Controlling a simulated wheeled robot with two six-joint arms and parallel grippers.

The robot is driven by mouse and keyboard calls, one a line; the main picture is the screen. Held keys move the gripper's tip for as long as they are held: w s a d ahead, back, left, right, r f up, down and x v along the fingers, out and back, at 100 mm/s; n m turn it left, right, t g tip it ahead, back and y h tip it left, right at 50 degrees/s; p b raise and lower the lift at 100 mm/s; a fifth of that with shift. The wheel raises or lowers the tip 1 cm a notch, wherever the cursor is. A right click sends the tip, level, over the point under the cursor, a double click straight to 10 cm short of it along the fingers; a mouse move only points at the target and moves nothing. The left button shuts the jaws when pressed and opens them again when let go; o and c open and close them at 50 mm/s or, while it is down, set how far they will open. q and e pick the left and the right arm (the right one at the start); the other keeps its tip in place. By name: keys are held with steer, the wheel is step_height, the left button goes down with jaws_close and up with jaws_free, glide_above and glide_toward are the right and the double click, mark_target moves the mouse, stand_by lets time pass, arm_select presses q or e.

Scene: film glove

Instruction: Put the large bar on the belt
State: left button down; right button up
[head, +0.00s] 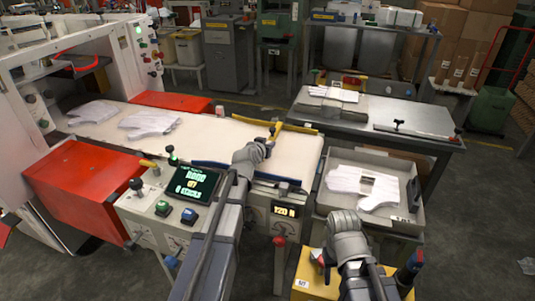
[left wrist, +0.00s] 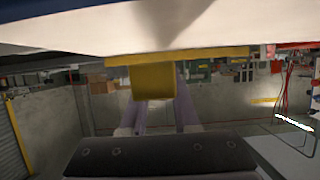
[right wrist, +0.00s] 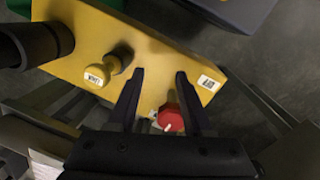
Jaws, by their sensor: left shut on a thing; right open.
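The white belt (head: 215,132) runs across the middle, with white gloves (head: 148,123) lying flat on its left part. My left gripper (head: 271,138) is over the belt's right end, shut on a yellow piece (left wrist: 153,80). The piece also shows at the fingertips in the head view. Whether it belongs to the long yellow strip (head: 292,127) behind it, I cannot tell. A long pale bar with dark knobs (head: 413,132) lies on the steel table (head: 372,112). My right gripper (right wrist: 158,75) is open over a yellow box (right wrist: 190,58), with a red knob (right wrist: 170,118) between its fingers.
A grey tray (head: 408,190) with white gloves stands right of the belt. A control panel (head: 160,205) with a lit screen and buttons stands in front of the belt. A yellow knob with a small label (right wrist: 121,54) is beside the right fingers.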

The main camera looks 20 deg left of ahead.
arm_select(q)
steer(key=shift+f+b, duration=0.75)
steer(key=shift+f, duration=0.5)
arm_select(e)
steer(key=shift+f, duration=1.2)
arm_select(q)
steer(key=shift+f+b, duration=0.65)
arm_select(e)
steer(key=shift+f, duration=0.65)
arm_select(q)
steer(key=shift+r, duration=0.1)
steer(key=c, duration=0.6)
jaws_free()
steer(key=shift+c, duration=0.2)
arm_select(e)
steer(key=shift+r, duration=0.1)
arm_select(q)
steer(key=shift+r+p, duration=0.85)
steer(key=shift+p, duration=0.05)
arm_select(e)
steer(key=shift+r, duration=0.8)
arm_select(q)
steer(key=p+v, duration=0.4)
steer(key=v, duration=0.7)
steer(key=shift+s, duration=0.45)
arm_select(e)
step_height(320, 180, up, 4)
steer(key=shift+r, duration=0.1)
